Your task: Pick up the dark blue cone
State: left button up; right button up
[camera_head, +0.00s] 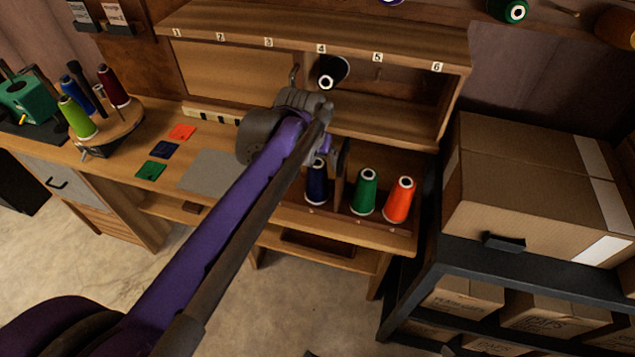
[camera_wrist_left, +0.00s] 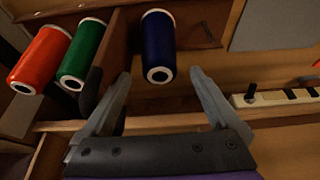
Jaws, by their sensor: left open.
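The dark blue cone (camera_head: 317,187) stands in the lower front bay of the wall unit, left of the green cone and partly hidden by my left gripper in the head view. In the left wrist view the dark blue cone (camera_wrist_left: 158,42) lies ahead, between the directions of the two fingers. My left gripper (camera_head: 326,150) is above and close to it. In the wrist view this gripper (camera_wrist_left: 160,76) is open with nothing held; I cannot tell whether a fingertip touches the cone. My right gripper is out of view.
A green cone (camera_head: 365,191) and an orange cone (camera_head: 399,201) stand to the right, past a divider. A black cone (camera_head: 333,73) is in the upper shelf. A thread carousel (camera_head: 110,135) stands at left. A cardboard box (camera_head: 530,190) sits on the right rack.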

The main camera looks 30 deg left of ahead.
pick_arm(q)
jog(key=b+x, duration=0.1)
jog(key=x, duration=0.5)
jog(key=shift+w+f, duration=0.25)
jog(key=shift+w, duration=0.05)
grip_shut()
jog(key=shift+r, duration=0.15)
notch_tip(320, 180, up, 18)
jog(key=p, duration=0.2)
jog(key=shift+p, duration=0.4)
